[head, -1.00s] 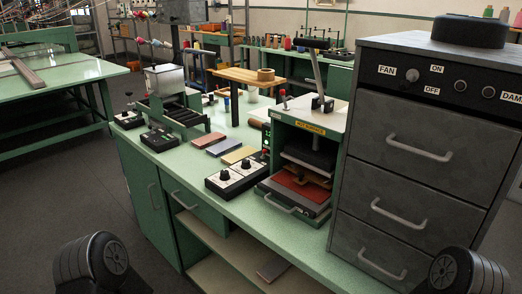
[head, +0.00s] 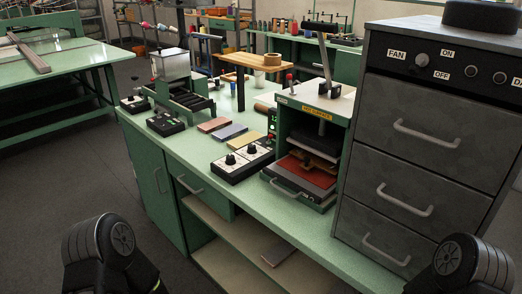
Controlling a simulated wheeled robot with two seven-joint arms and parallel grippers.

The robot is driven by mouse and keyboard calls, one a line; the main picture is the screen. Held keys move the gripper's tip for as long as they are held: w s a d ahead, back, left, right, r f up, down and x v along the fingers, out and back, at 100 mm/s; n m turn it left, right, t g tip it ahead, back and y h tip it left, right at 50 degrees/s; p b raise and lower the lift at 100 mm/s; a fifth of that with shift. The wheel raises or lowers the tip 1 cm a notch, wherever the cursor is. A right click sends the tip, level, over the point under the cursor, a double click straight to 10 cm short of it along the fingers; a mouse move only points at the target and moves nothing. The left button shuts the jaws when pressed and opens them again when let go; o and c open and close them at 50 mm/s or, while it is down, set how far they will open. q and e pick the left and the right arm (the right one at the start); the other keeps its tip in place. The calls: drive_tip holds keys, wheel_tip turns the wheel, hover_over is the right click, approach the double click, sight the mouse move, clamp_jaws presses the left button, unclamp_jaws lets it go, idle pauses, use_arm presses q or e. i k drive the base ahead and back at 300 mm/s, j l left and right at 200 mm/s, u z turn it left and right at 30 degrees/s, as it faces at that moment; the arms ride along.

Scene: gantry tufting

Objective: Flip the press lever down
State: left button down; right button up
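The press (head: 284,118) stands on the green bench, left of the grey drawer cabinet. It has a green frame, a yellow label, a dark upper plate (head: 311,143) and a reddish lower pad (head: 300,171). The upper plate is apart from the pad. The press lever (head: 326,62) rises steeply from the top of the press, with a dark grip at its upper end. Parts of my two arms show at the bottom left and bottom right corners, well away from the lever. Neither gripper's fingers are visible.
The grey drawer cabinet (head: 425,150) with fan knobs rises close to the right of the press. A control box (head: 243,160) with two knobs and coloured blocks (head: 229,132) sit left of it. The bench's front strip (head: 310,228) is clear. Open floor (head: 70,160) lies at left.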

sight(320, 28)
drive_tip(key=i+j+z, duration=0.2)
drive_tip(key=j+z, duration=0.15)
drive_tip(key=j, duration=1.5)
drive_tip(key=j+z, duration=0.35)
drive_tip(key=j, duration=1.5)
